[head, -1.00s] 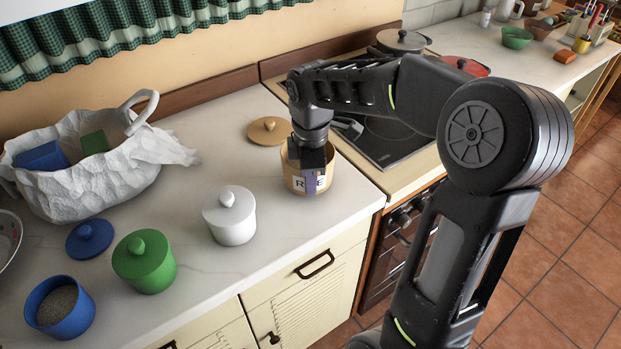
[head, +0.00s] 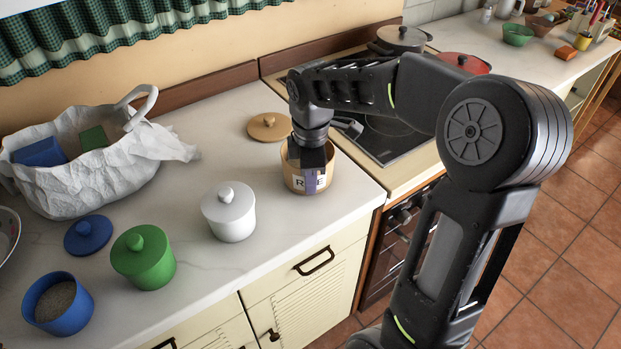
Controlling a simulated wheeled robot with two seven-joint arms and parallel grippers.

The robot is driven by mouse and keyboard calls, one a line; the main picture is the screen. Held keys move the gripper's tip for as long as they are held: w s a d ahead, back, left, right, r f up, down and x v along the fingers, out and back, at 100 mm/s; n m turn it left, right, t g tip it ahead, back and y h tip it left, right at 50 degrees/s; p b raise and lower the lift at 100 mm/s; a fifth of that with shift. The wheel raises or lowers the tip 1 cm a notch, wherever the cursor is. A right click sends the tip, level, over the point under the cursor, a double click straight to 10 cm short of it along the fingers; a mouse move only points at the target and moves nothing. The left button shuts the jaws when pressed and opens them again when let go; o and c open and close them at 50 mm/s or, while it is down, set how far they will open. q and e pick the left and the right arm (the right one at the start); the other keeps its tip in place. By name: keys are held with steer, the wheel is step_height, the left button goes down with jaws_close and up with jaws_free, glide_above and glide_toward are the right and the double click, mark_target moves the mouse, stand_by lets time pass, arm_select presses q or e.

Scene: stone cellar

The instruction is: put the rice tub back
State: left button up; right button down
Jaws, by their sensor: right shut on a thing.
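The rice tub (head: 322,184) is tan with a white label showing "R" and "E"; the middle of the label is covered by a finger. It stands lidless near the counter's right end, beside the stove. My right gripper (head: 311,180) points down at the tub and is shut on its near wall. Whether the tub touches the counter is hard to tell. A tan lid (head: 269,126) with a knob lies behind it on the counter. My left gripper is not in view.
A white lidded tub (head: 230,215), a green lidded tub (head: 144,262) and an open blue tub (head: 63,312) stand leftward; a blue lid (head: 88,236) lies near. A white bag (head: 85,180) stands behind. The stove (head: 395,140) is right. Bare counter (head: 215,155) lies between.

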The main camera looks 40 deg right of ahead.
steer(key=shift+f, duration=0.15)
steer(key=c, duration=1.1)
jaws_free()
step_height(320, 180, up, 4)
steer(key=p, duration=0.3)
steer(key=shift+r+p, duration=2.15)
steer(key=shift+r, duration=0.45)
steer(key=shift+f, duration=0.1)
